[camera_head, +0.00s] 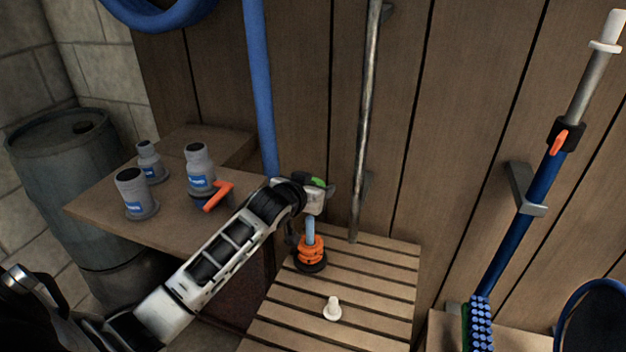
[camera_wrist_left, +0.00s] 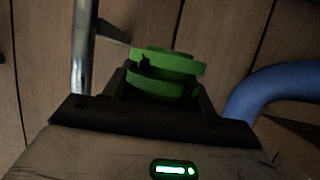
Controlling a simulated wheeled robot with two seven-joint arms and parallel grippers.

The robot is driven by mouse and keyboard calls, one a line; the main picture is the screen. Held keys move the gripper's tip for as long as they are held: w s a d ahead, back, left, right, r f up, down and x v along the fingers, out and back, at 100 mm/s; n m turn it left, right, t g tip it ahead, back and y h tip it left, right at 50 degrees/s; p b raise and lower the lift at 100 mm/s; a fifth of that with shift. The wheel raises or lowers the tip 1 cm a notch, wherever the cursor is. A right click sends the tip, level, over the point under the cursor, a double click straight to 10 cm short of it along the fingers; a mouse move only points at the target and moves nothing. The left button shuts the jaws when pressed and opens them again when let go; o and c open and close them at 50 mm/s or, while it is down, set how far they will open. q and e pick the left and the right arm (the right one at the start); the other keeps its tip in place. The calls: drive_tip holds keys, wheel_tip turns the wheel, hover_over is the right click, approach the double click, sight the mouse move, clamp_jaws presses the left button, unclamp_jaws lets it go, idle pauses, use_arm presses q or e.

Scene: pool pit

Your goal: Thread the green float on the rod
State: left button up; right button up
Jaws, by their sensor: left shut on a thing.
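My left gripper (camera_head: 316,190) is shut on the green float (camera_head: 319,182), which shows only as a small green patch in the head view. In the left wrist view the green float (camera_wrist_left: 165,75) sits between the dark fingers and looks like two stacked rings. The short light-blue rod (camera_head: 310,229) stands upright below the gripper, with an orange float (camera_head: 310,250) around its lower part on a dark base. The rod's top is hidden behind the gripper, so I cannot tell whether the green float is around it or above it. My right gripper is not in view.
The slatted bench (camera_head: 390,285) carries a white knob-like piece (camera_head: 332,308). A metal pole (camera_head: 366,120) and a blue hose (camera_head: 259,90) stand behind the gripper. Grey fittings (camera_head: 133,193) stand on the wooden shelf (camera_head: 165,228) at left. A blue-handled pole (camera_head: 530,195) leans at right.

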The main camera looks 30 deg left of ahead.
use_arm(q)
drive_tip(key=shift+w+a, duration=0.1)
drive_tip(key=shift+a, duration=0.1)
drive_tip(key=shift+f, duration=1.55)
drive_tip(key=shift+d+f, duration=0.1)
drive_tip(key=shift+f, duration=0.2)
drive_tip(key=shift+f, duration=0.4)
drive_tip(key=shift+f, duration=0.2)
drive_tip(key=shift+f+b, duration=1.15)
drive_tip(key=shift+f, duration=0.55)
